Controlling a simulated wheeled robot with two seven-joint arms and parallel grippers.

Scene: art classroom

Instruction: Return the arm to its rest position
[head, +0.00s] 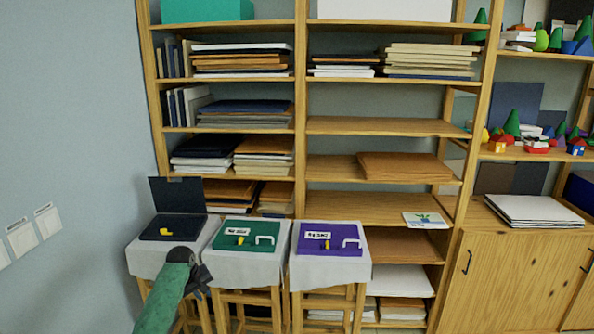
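My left arm, with a green sleeve, comes in from the bottom left and ends in the dark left gripper (203,281). The gripper is in front of the cloth of the left stool and looks apart from the cases. I see nothing in it, but its fingers are too small and dark to tell open from shut. My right gripper is not in view. A black case (188,226) stands with its lid up on the left stool, a yellow piece inside.
The cases rest on cloth-covered wooden stools (332,273). A wooden shelf (300,100) with stacked boards and books stands behind. A wooden cabinet (517,270) is at the right. A blue-grey wall (70,120) with white switches bounds the left. The front right looks clear.

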